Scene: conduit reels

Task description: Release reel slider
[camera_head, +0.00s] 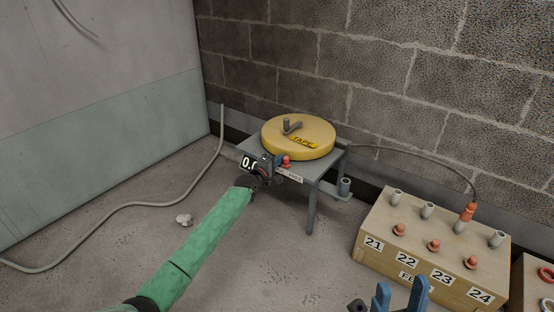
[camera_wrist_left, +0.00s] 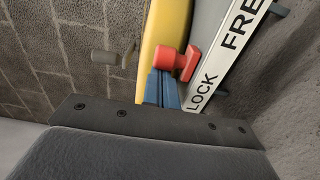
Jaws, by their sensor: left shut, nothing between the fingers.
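The yellow tape reel (camera_head: 300,135) lies on a small grey stand against the block wall. The red slider knob (camera_head: 286,161) sits at the stand's front edge. In the left wrist view the red slider (camera_wrist_left: 178,62) is beside the LOCK end of the white LOCK/FREE label (camera_wrist_left: 220,65). My left gripper (camera_head: 274,166) is at the slider; its blue fingers (camera_wrist_left: 160,88) are shut together, with their tips close against the red knob and nothing between them. Whether they touch it I cannot tell. My right gripper (camera_head: 400,296) is at the bottom edge, its blue fingers apart and empty.
A wooden box (camera_head: 430,245) with numbered posts 21 to 24 and red knobs stands at right. A dark line runs from the reel stand to an orange plug (camera_head: 467,212) on it. A grey hose (camera_head: 130,204) and a crumpled scrap (camera_head: 184,219) lie on the floor.

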